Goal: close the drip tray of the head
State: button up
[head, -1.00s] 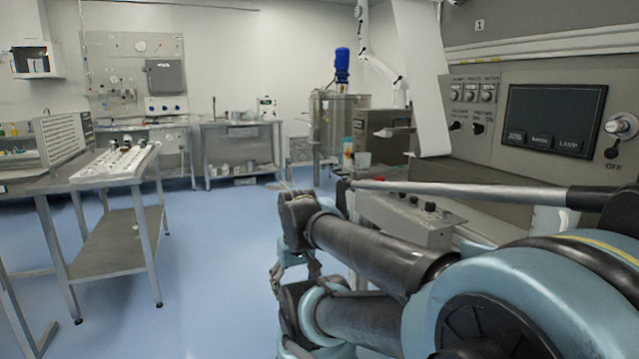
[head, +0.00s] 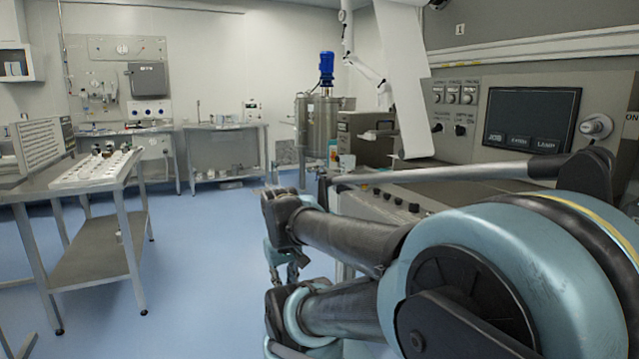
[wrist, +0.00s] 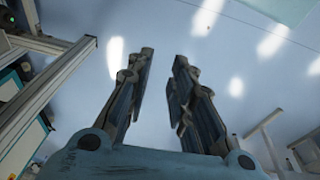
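I cannot make out the drip tray of the head in either view. My arm crosses the lower right of the head view and covers much of the machine there. My gripper (wrist: 163,58) is open and empty in the wrist view. Its two dark fingers stand apart with the blue floor behind them, touching nothing. In the head view the gripper is partly hidden behind my arm links. The grey machine with its control panel (head: 468,148) and dark screen (head: 531,119) stands at the right.
A steel table (head: 77,178) holding a white board of parts (head: 95,170) stands at the left. A steel tank with a blue motor (head: 326,67) stands at the back. A white web (head: 404,80) hangs beside the machine. The blue floor (head: 190,260) between table and machine is clear.

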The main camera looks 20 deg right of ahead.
jog(key=w+d+r+n+h, duration=0.1)
jog(key=w+d, duration=0.1)
jog(key=w, duration=0.1)
jog(key=w+d+r+n+h, duration=0.2)
jog(key=d, duration=0.1)
jog(key=w+d+r+n+h, duration=0.1)
jog(key=w+d+r+n, duration=0.1)
jog(key=w+d, duration=0.1)
jog(key=shift+w+h, duration=0.3)
grip_shut()
jog(key=w+d+r+n+h, duration=0.2)
jog(key=w+r+n+h, duration=0.1)
jog(key=w, duration=0.4)
jog(key=w+d+r+n+h, duration=0.2)
jog(key=w+n+h, duration=0.15)
jog(key=w, duration=0.35)
jog(key=w+d+r+n+h, duration=0.2)
jog(key=w+r+n+h, duration=0.15)
jog(key=w, duration=0.35)
jog(key=w+a+f+n+h, duration=0.1)
jog(key=w+a+n+h, duration=0.2)
jog(key=w+a+h, duration=0.35)
jog(key=w+d+r+y, duration=0.1)
jog(key=w+d+r, duration=0.1)
jog(key=d, duration=1.3)
jog(key=shift+d+r+g, duration=0.15)
jog(key=shift+r+g, duration=0.15)
jog(key=shift+w+d+y, duration=0.1)
jog(key=shift+y, duration=0.15)
